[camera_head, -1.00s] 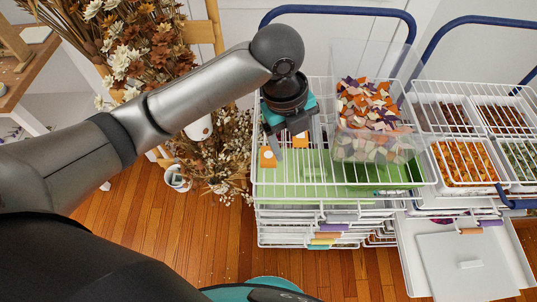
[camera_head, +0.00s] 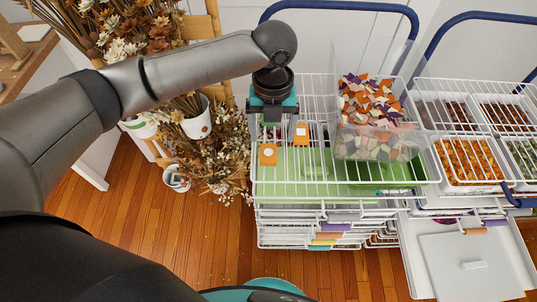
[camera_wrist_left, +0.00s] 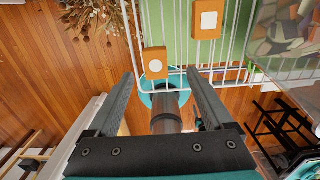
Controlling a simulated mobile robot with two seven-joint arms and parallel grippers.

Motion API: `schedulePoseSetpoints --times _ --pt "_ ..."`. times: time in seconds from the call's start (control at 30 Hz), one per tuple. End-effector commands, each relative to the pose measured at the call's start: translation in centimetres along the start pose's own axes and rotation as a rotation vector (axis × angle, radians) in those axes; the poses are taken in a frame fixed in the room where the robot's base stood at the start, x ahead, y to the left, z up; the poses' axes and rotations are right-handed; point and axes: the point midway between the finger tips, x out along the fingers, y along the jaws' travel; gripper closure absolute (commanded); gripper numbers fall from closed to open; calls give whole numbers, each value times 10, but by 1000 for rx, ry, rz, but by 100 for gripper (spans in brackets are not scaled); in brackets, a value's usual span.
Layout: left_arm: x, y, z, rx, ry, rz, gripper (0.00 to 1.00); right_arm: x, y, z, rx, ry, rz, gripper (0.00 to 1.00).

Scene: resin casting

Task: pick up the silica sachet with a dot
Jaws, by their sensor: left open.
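Two small orange sachets with white markings lie on the white wire rack (camera_head: 262,190). One sachet (camera_head: 268,154) lies near the rack's left edge; the other (camera_head: 301,133) lies farther back and right. Both also show in the left wrist view, the nearer one (camera_wrist_left: 154,62) between the fingertips in the picture and the farther one (camera_wrist_left: 208,18) at the top. The exact shapes of their markings are hard to tell. My left gripper (camera_head: 279,131) is open and empty, fingers pointing down, above and behind the nearer sachet. My right gripper is not in view.
A clear bin of coloured chips (camera_head: 370,130) stands right of the sachets on the rack. A green surface shows under the wires. Dried flowers (camera_head: 220,150) stand left of the rack. Another wire rack with filled trays (camera_head: 468,160) stands at the right.

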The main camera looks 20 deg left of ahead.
Motion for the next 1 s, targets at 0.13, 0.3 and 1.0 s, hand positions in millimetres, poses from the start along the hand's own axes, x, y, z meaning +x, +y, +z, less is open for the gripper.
schedulePoseSetpoints --times 0.13,0.3,1.0 --pt "9 0 0 1 0 0 15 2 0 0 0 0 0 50" --pt "22 4 -1 0 1 1 15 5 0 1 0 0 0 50" --pt "60 8 -2 1 -2 0 38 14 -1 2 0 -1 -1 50"
